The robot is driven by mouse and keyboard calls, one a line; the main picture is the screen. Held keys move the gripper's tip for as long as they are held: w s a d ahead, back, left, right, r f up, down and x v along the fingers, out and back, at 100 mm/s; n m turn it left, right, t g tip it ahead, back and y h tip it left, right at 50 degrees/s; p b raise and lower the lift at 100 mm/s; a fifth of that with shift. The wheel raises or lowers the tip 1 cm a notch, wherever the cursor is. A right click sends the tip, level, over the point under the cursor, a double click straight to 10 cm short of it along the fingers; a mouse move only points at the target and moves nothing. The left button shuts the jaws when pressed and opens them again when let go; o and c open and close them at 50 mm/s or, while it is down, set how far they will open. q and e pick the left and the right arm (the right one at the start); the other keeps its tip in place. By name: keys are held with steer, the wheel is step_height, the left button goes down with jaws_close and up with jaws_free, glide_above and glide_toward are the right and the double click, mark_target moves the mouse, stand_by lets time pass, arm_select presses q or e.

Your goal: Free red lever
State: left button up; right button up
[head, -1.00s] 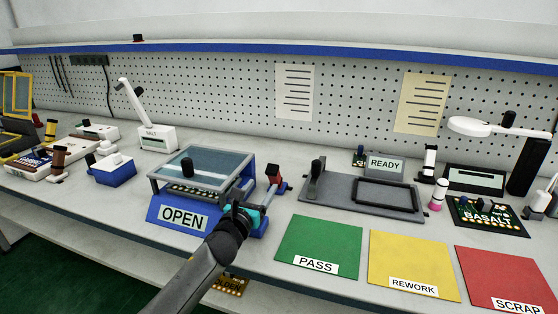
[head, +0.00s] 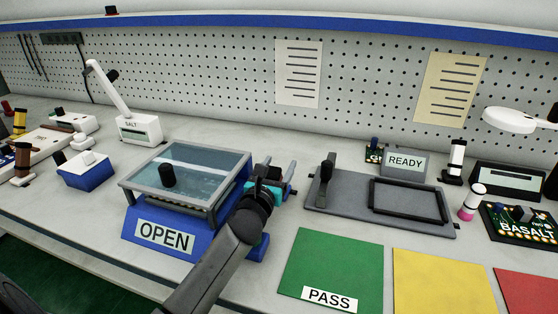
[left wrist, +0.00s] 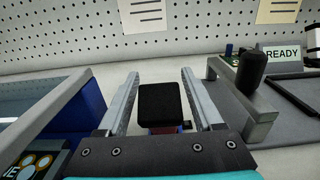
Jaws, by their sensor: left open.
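The lever has a black block-shaped knob (left wrist: 158,103) with a little red showing below it in the left wrist view. It stands at the right side of the blue fixture (head: 160,238), which has a glass lid, a black knob on the lid and an OPEN label. My left gripper (head: 277,177) is open, with one finger on each side of the knob; gaps show between knob and fingers in the left wrist view. In the head view the gripper hides most of the lever. My right gripper is not in view.
A grey plate (head: 340,205) with an upright black handle (head: 326,170) stands close to the right of my gripper. A green PASS mat (head: 335,262) lies in front. A white SALT device (head: 138,128) and a blue box (head: 86,172) stand left.

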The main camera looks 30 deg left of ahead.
arm_select(q)
steer(key=shift+w, duration=0.1)
jaws_close()
stand_by(0.6)
stand_by(0.9)
